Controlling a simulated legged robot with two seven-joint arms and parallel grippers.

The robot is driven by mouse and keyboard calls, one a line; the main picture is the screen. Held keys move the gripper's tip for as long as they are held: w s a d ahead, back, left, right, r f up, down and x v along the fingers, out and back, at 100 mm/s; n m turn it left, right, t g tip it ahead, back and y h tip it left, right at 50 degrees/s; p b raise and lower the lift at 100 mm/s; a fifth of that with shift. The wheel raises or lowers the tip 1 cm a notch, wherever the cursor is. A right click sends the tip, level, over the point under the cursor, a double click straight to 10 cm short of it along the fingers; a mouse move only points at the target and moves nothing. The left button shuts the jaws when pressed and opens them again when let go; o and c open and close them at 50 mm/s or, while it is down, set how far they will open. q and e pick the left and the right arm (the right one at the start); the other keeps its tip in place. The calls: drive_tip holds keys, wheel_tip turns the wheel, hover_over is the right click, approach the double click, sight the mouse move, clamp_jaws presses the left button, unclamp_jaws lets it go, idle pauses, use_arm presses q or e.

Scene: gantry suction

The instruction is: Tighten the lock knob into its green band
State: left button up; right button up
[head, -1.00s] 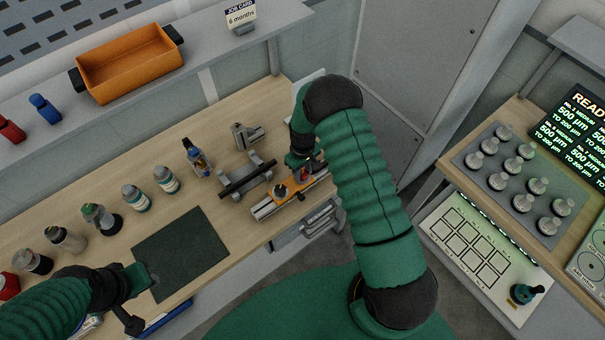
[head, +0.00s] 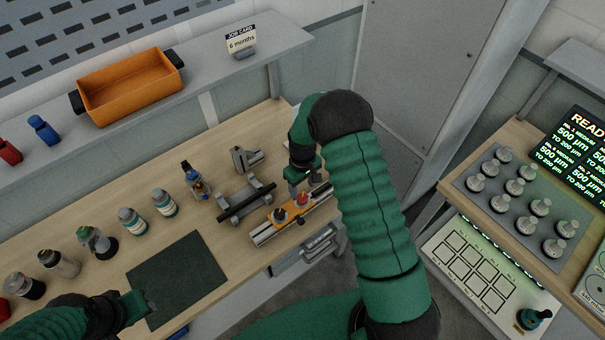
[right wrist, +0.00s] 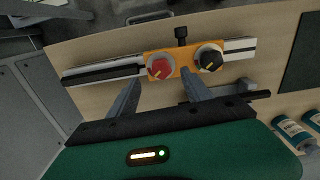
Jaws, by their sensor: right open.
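An orange carriage (head: 292,214) sits on a pale metal rail (head: 264,236) on the wooden bench. It carries a red knob (head: 302,198) and a black knob (head: 281,215). In the right wrist view the red knob (right wrist: 160,68) and black knob (right wrist: 209,57) sit side by side, each on a pale round dial.
A dark bar on grey stands (head: 246,200) lies just left of the rail, with a grey block (head: 246,159) behind. Several bottles (head: 132,220) line the bench. The dark mat (head: 178,277) is bare. An orange bin (head: 130,88) stands on the shelf.

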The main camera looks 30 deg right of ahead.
sight(303, 197)
wheel_tip(303, 197, up, 12)
drive_tip(key=b, duration=0.2)
